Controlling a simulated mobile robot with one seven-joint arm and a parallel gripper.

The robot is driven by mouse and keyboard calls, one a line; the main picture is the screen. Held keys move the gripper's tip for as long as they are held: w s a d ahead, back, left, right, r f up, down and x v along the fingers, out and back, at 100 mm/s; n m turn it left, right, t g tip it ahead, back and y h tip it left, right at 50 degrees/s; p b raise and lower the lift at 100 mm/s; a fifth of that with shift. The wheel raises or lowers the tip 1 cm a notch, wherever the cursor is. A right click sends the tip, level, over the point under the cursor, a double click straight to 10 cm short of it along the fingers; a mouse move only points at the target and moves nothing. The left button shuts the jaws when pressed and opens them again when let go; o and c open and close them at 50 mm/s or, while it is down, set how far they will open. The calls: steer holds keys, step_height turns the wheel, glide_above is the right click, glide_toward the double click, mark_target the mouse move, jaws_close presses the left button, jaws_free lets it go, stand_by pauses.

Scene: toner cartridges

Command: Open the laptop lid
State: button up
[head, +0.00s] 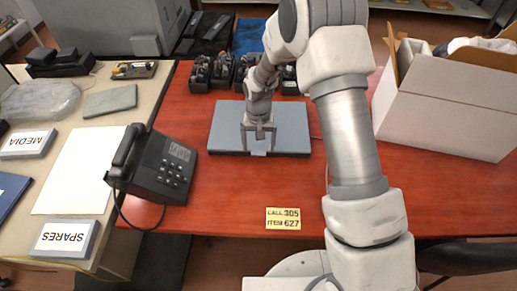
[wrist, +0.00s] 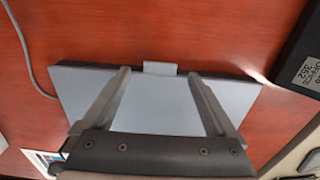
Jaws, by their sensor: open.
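The laptop (head: 292,128) is a flat grey-blue slab with its lid closed, lying on the red table. In the wrist view the laptop (wrist: 155,105) fills the middle, with a small light tab (wrist: 160,68) sticking out from the middle of its edge. The tab also shows at the laptop's near edge in the head view (head: 258,153). My gripper (head: 259,146) is over the near part of the lid, close to the tab. In the wrist view my gripper (wrist: 158,73) is open, its two fingers apart on either side of the tab, with nothing between them. Whether the fingertips touch the lid I cannot tell.
A black desk phone (head: 160,168) stands left of the laptop. A white open box (head: 440,105) stands at the right. Several black cartridges (head: 222,72) line the table's back. A yellow label (head: 283,218) lies at the front edge. The table between laptop and label is clear.

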steer(key=shift+f, duration=1.2)
jaws_close()
